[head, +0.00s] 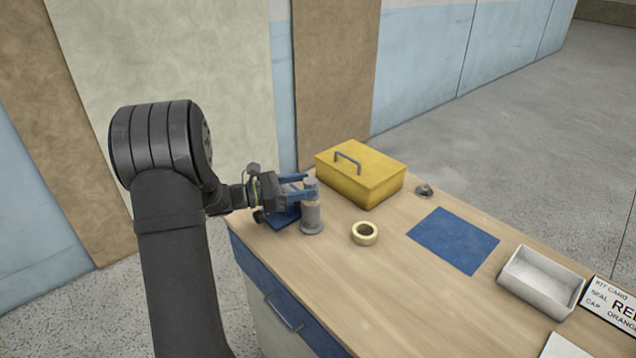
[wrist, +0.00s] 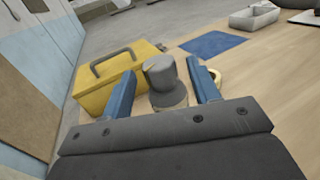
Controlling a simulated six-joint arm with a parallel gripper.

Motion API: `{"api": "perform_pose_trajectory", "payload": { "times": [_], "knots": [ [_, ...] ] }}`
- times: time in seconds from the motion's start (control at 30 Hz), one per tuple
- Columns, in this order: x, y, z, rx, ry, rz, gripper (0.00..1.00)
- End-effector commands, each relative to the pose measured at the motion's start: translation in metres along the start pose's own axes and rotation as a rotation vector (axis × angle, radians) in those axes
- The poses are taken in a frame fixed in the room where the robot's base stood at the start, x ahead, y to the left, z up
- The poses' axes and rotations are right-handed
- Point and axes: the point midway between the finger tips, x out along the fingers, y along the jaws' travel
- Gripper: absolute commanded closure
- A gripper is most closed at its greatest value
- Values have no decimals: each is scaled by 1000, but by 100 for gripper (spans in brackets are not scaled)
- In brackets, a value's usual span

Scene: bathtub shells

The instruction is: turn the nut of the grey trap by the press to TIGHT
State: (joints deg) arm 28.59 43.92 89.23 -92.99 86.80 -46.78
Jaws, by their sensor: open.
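The grey trap (head: 312,214) stands upright on the table near its left end, with a round grey nut (head: 311,184) at its top. In the wrist view the nut (wrist: 160,72) sits between the two blue fingers of my gripper (wrist: 165,88), with a visible gap to the finger on the right. My gripper (head: 306,187) is level with the nut in the head view and its jaws are open around it. I cannot tell whether a finger touches the nut. No TIGHT mark can be made out in either view.
A yellow toolbox (head: 362,176) stands close behind the trap. A tape roll (head: 365,233) lies to its right. A small grey part (head: 424,190), a blue mat (head: 453,240), a white tray (head: 540,281) and a kit card (head: 612,305) lie farther right. The front middle of the table is clear.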

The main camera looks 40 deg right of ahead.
Motion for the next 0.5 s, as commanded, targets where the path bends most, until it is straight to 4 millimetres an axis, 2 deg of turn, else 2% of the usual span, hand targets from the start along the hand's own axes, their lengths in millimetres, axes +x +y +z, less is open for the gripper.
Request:
{"api": "perform_pose_trajectory", "payload": {
  "times": [0.03,0.2,0.5],
  "knots": [
    [11,-1,0,0,0,-3,44],
    [34,0,0,0,0,-1,44],
    [45,0,0,0,0,0,44]
  ]
}}
